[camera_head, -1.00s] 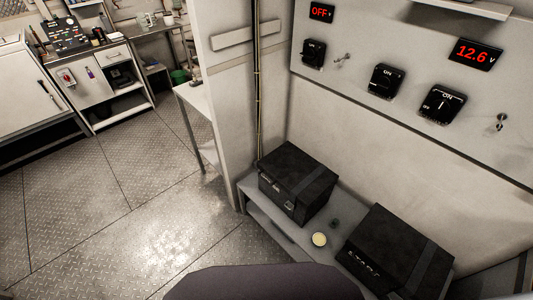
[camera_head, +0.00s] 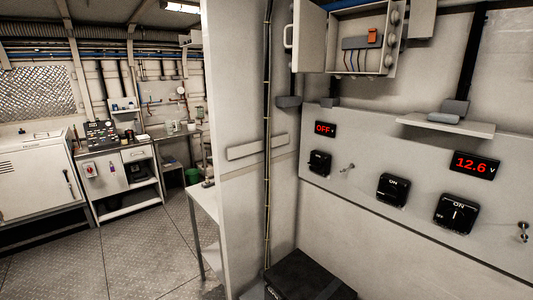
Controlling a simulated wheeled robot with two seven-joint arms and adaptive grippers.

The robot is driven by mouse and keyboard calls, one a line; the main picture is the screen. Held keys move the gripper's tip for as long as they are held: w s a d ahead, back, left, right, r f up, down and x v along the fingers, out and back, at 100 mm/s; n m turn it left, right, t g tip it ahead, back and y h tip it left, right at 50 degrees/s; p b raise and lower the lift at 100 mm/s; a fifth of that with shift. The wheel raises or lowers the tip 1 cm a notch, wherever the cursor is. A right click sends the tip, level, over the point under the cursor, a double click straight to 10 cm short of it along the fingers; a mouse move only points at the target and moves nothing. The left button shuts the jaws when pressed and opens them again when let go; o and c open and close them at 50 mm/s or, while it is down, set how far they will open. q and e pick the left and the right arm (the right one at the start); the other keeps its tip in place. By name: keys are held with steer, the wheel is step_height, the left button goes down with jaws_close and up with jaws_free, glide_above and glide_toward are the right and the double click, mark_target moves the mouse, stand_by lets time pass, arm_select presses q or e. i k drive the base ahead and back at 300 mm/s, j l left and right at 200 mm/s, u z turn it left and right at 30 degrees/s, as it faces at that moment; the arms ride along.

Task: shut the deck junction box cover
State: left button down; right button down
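The junction box (camera_head: 362,40) is a pale grey box on the wall at the top right of the head view. Its cover (camera_head: 309,36) stands open, swung out to the left, with a light handle on its outer edge. Inside the box I see a dark grey block with an orange part (camera_head: 373,36) and several coloured wires below it. Neither of my grippers shows in the view.
Below the box, a switch panel (camera_head: 420,200) carries dark rotary switches and red displays. A small shelf (camera_head: 445,124) juts from the wall on the right. A black case (camera_head: 300,280) sits low against the wall. Open floor (camera_head: 140,250) lies left.

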mark_target(309, 26)
steer(key=i+j+z, duration=0.55)
steer(key=j+z, duration=0.3)
steer(key=j, duration=0.2)
steer(key=i+j+z, duration=0.25)
steer(key=j, duration=0.2)
steer(key=j+z, duration=0.55)
steer(key=j, duration=0.3)
